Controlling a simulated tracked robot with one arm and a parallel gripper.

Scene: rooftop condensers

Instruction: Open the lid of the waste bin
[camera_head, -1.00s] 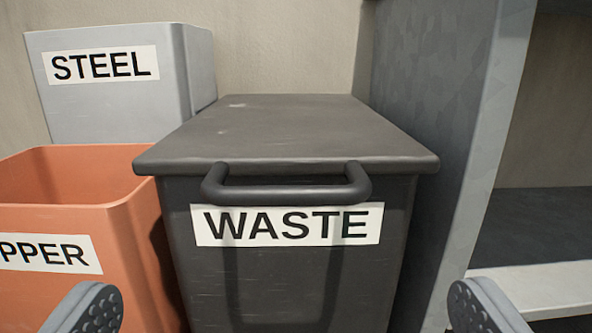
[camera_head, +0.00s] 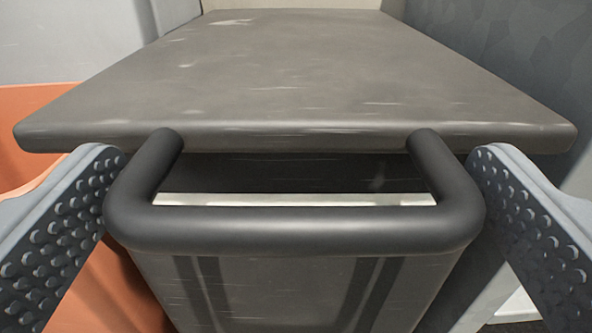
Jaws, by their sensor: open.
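The waste bin (camera_head: 290,290) is dark grey and stands straight ahead. Its flat lid (camera_head: 300,70) is shut. A thick dark bar handle (camera_head: 295,230) sticks out from the lid's front edge toward me and fills the middle of the view. My gripper (camera_head: 295,215) is open, with one studded finger on each side of the handle, near its left and right ends. I cannot tell whether the fingers touch it. The handle hides most of the white label on the bin's front.
The orange bin (camera_head: 110,290) is close on the left, behind my left finger. A light grey bin (camera_head: 70,40) stands behind it. A grey panel (camera_head: 500,50) rises along the right side of the waste bin.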

